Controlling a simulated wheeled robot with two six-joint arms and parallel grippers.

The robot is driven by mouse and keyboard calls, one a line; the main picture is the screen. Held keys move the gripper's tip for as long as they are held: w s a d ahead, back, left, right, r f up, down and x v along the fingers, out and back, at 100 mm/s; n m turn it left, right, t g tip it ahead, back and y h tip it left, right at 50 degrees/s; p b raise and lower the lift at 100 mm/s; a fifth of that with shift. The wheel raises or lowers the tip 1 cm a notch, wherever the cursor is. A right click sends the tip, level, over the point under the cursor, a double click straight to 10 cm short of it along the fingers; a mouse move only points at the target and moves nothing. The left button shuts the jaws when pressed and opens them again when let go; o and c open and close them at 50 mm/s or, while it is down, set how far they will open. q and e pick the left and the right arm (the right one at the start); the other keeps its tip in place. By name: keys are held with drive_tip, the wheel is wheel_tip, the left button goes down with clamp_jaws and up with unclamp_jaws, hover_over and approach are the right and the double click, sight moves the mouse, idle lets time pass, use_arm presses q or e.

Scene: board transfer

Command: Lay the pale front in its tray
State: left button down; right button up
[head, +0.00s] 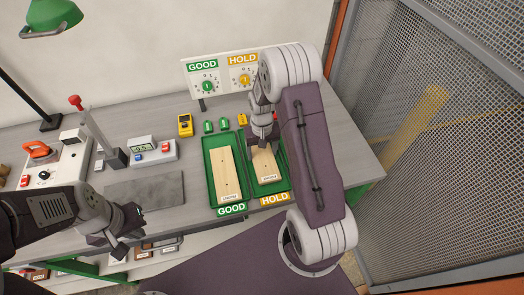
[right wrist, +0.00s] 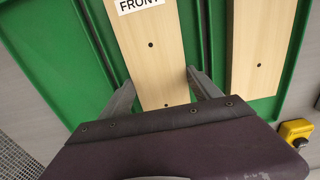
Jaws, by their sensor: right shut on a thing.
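A pale wooden front (head: 265,164) is at the green HOLD tray (head: 284,183); its label reads "FRONT" in the right wrist view (right wrist: 150,45). My right gripper (right wrist: 160,82) is shut on its edges, one finger on each side. In the head view my right arm covers part of this front and tray, so I cannot tell whether it touches the tray floor. A second pale board (head: 225,174) lies in the green GOOD tray (head: 210,187), and it shows at the right of the wrist view (right wrist: 260,45). My left gripper (head: 134,222) is low at the left, away from both trays; its jaw opening is unclear.
A sign board with GOOD and HOLD dials (head: 222,76) stands behind the trays. A dark grey mat (head: 146,190) lies bare. A mesh fence (head: 440,110) stands at the right.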

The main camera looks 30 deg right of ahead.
drive_tip(key=shift+f, duration=0.15)
drive_tip(key=o, duration=1.8)
wheel_tip(320, 180, up, 9)
drive_tip(key=shift+b, duration=0.4)
drive_tip(key=shift+a, duration=0.15)
drive_tip(key=s+a+r+n, duration=0.2)
drive_tip(key=s+a+r, duration=0.2)
drive_tip(key=s+a, duration=0.15)
drive_tip(key=s+a+f+t, duration=0.1)
drive_tip(key=s+a+f, duration=0.1)
drive_tip(key=s, duration=0.5)
drive_tip(key=shift+s+f, duration=0.3)
drive_tip(key=shift+f, duration=0.45)
